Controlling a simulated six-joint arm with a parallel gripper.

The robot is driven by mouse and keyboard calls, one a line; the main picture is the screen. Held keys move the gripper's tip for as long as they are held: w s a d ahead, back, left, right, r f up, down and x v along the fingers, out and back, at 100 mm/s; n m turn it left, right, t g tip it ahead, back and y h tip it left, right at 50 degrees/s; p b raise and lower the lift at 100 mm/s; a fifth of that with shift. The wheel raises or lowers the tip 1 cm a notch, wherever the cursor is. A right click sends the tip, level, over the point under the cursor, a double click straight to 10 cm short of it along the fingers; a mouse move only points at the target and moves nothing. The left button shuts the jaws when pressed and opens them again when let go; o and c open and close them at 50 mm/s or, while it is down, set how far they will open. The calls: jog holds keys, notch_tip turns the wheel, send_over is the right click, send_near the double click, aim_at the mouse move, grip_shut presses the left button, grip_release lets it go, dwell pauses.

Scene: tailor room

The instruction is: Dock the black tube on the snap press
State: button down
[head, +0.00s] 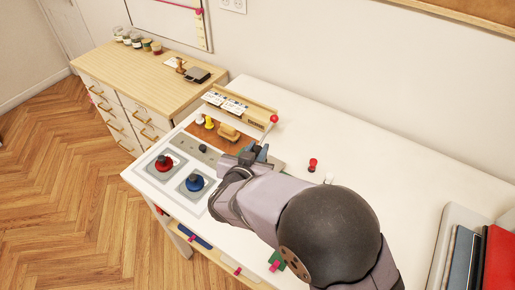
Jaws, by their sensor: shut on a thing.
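My gripper (243,159) is shut over the back middle of the white table, its fingers mostly hidden by its own body and wrist. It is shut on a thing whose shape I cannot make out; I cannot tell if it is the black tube. A lever with a red ball (274,118) rises just behind the gripper and may belong to the snap press. The rest of that device is largely hidden behind the gripper; a blue part (262,153) shows beside it. A small black knob-like piece (202,149) stands on a grey strip left of the gripper.
A brown board (207,140) holds white and yellow pieces. A red peg (313,163) stands right of the gripper. Folders (497,262) stand at the right edge. The table's back right is clear.

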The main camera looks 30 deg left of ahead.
jog(key=shift+f, duration=0.1)
jog(key=c, duration=1.8)
grip_release()
jog(key=shift+s, duration=0.15)
jog(key=p+v, duration=0.6)
jog(key=v, duration=0.4)
jog(key=shift+s+d, duration=0.15)
jog(key=shift+s, duration=0.15)
